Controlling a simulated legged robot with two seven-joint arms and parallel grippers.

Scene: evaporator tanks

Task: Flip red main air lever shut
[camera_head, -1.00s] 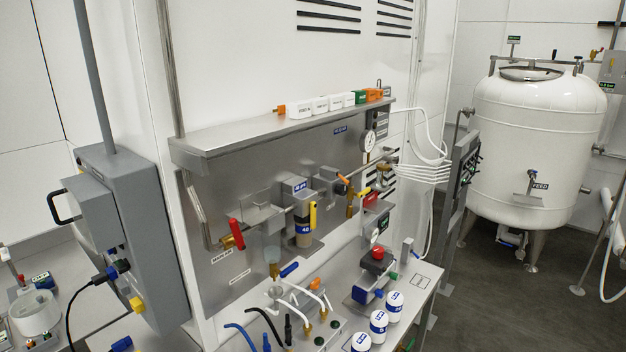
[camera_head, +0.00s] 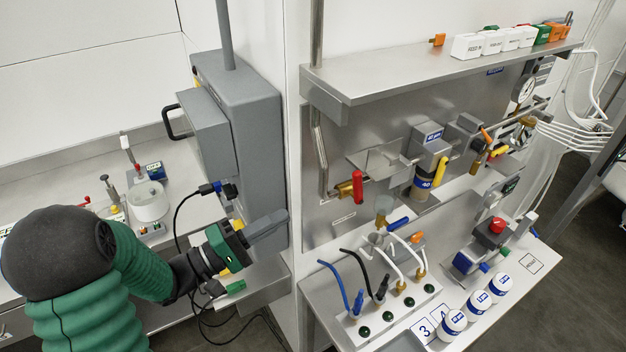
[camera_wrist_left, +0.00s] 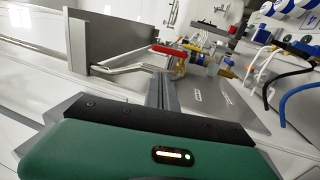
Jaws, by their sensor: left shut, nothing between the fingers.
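The red lever (camera_head: 357,187) stands upright on a brass valve on the left part of the steel panel (camera_head: 318,214) in the head view. In the left wrist view the red lever (camera_wrist_left: 169,51) shows beyond my fingers, lying nearly sideways in the picture. My left gripper (camera_head: 284,217) is shut and empty. In the head view it is left of the lever and somewhat lower, in front of the grey cabinet, clearly apart from the lever. My right gripper is not in view.
A grey cabinet (camera_head: 262,140) with a black handle stands left of the panel. A steel shelf (camera_head: 400,78) juts out above the lever. Below is a bench with hoses and white jars (camera_head: 452,322). A yellow lever (camera_head: 440,171) is further right on the pipe.

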